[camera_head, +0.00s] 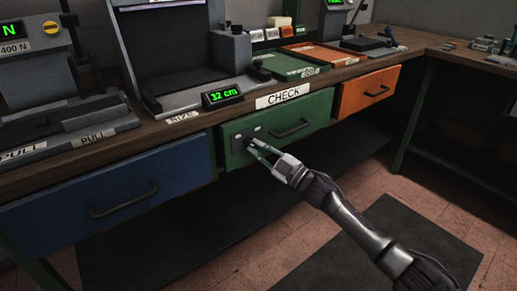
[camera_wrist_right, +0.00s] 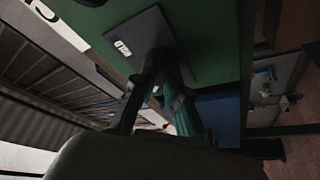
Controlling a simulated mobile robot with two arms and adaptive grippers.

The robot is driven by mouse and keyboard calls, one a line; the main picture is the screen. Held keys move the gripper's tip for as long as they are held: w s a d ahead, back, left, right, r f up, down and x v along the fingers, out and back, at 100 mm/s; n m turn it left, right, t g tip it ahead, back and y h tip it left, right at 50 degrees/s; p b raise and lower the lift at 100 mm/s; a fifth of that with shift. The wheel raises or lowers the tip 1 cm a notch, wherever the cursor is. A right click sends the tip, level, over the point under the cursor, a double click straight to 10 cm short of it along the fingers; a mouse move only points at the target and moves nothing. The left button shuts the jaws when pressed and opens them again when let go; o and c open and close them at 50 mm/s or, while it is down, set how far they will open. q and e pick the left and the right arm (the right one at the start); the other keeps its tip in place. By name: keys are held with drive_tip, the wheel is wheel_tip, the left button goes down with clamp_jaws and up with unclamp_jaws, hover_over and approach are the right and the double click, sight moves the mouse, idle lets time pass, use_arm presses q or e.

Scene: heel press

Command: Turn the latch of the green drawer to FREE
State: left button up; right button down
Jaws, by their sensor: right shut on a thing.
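The green drawer (camera_head: 305,110) is in the middle of the bench front in the head view, closed, with a dark handle (camera_head: 292,129). A grey latch plate (camera_head: 238,141) with small labels is on its left part. My right gripper (camera_head: 252,146) reaches it from the lower right. Its fingers are shut on the dark latch knob, which they mostly hide. In the right wrist view the plate (camera_wrist_right: 120,45) lies just beyond the fingertips (camera_wrist_right: 160,58), with one small white label showing. I cannot read the labels or tell which way the latch points. My left gripper is not in view.
A blue drawer (camera_head: 110,203) is to the left and an orange drawer (camera_head: 368,92) to the right, both closed. A CHECK sign (camera_head: 284,95) is on the bench edge above the green drawer. A "32 cm" display (camera_head: 222,96) stands on the bench.

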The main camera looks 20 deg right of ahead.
drive_tip(key=c, duration=1.2)
unclamp_jaws()
drive_tip(key=v, duration=1.2)
drive_tip(key=shift+f, duration=0.1)
